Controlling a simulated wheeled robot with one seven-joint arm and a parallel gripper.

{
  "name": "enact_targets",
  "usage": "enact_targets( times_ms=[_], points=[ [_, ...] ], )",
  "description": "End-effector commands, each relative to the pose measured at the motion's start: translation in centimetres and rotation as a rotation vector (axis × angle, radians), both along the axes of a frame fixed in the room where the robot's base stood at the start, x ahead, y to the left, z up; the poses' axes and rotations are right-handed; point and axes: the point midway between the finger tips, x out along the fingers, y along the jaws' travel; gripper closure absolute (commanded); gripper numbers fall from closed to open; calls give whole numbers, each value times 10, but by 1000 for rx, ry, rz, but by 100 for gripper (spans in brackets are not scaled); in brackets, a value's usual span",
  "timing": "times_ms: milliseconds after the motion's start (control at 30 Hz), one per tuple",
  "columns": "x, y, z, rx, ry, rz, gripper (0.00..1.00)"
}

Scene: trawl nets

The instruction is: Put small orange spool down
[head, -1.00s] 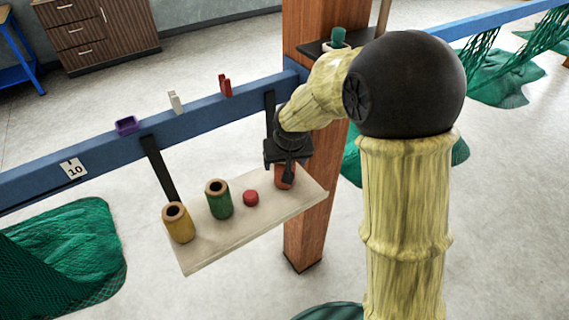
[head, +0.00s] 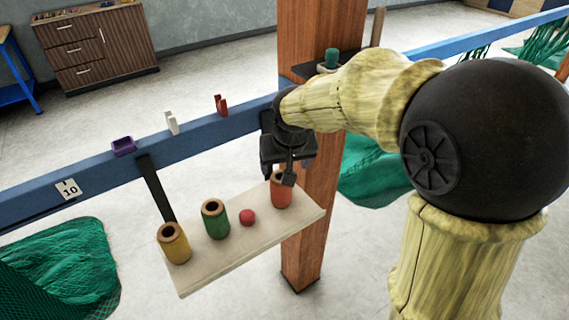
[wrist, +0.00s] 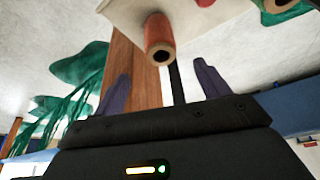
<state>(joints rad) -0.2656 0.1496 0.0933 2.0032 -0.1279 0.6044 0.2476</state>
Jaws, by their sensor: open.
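The small orange spool (head: 281,192) stands upright at the right end of the hanging shelf board (head: 193,277). In the wrist view the spool (wrist: 159,40) shows beyond my two spread fingers, with its dark top hole facing the camera. My gripper (head: 279,177) is open, just above and around the spool's top in the head view. In the wrist view my gripper (wrist: 163,88) has nothing between its fingertips. One finger hides part of the spool's top edge in the head view.
A yellow spool (head: 174,245), a green spool (head: 215,220) and a red ball (head: 247,217) stand on the same board. A blue beam (head: 195,135) runs behind, with a dark strap (head: 157,190) to the board. A wooden post (head: 304,240) is close by my gripper.

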Motion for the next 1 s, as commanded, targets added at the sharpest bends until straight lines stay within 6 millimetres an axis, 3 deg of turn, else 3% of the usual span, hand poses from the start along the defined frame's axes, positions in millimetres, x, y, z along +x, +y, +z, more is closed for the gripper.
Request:
enact_targets(
  times_ms=[333, 467, 567, 700, 800, 900, 1000],
  points=[
    [0, -1, -1, -1, 1, -1, 25],
    [-9, -18, -11, -5, 16, -21, 25],
    [-29, -48, -30, -13, 46, -54, 25],
    [-74, -99, -63, -19, 98, -119, 25],
    [-109, -126, -83, -19, 133, -161, 25],
    [-134, -140, -96, -18, 153, -190, 25],
    [-144, -145, -101, -17, 161, -200, 25]
  ],
)
